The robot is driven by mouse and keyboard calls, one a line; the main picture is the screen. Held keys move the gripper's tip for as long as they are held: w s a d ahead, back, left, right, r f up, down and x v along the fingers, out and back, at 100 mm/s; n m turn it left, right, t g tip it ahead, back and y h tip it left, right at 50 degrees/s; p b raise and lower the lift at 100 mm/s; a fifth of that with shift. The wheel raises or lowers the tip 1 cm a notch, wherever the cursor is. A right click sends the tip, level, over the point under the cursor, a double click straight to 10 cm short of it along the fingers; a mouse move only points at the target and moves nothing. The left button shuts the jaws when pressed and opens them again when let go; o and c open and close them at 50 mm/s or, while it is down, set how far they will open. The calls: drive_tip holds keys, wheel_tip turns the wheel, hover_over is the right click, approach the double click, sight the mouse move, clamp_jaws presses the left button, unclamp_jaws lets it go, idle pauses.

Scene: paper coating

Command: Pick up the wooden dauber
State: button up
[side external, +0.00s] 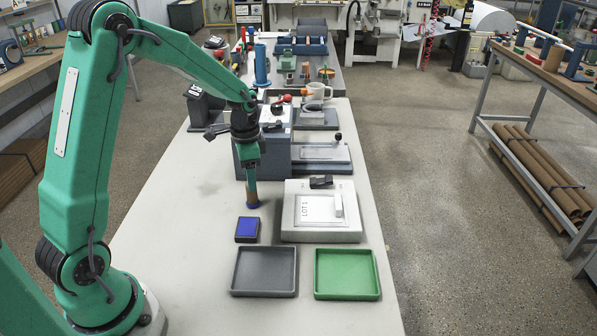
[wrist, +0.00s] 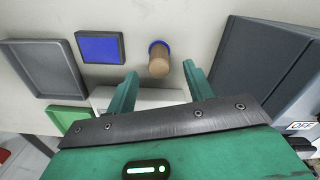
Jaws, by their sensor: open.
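The wooden dauber (wrist: 159,62) is a short brown cylinder with a blue lower end. It stands upright on the pale table, and its wooden top faces the wrist camera. In the side external view the dauber (side external: 252,200) shows just below my gripper (side external: 251,182), which points down over it and partly hides it. In the wrist view my gripper (wrist: 159,74) is open, with its two green fingers apart to the left and right of the dauber. Whether the fingertips reach down beside its top I cannot tell.
A blue ink pad (side external: 247,229) lies just in front of the dauber. A grey tray (side external: 264,271) and a green tray (side external: 347,273) sit near the front. A white block with a "LOT 1" sheet (side external: 320,232) is at right. A dark box (wrist: 262,62) stands close behind.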

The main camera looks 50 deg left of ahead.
drive_tip(key=shift+s+f, duration=0.1)
drive_tip(key=shift+f, duration=3.05)
drive_tip(key=c, duration=1.1)
drive_tip(key=shift+r, duration=0.1)
drive_tip(key=shift+r, duration=0.9)
wheel_tip(320, 180, up, 2)
drive_tip(key=shift+d+r, duration=0.1)
drive_tip(key=shift+r, duration=0.15)
drive_tip(key=s+d+r, duration=0.1)
drive_tip(key=d+r, duration=0.1)
drive_tip(key=d, duration=0.1)
drive_tip(key=s+d+r, duration=0.1)
drive_tip(key=d+r, duration=0.1)
drive_tip(key=d, duration=0.2)
drive_tip(key=s+d+r, duration=0.1)
drive_tip(key=d+r, duration=0.1)
drive_tip(key=d, duration=0.2)
drive_tip(key=shift+r, duration=0.25)
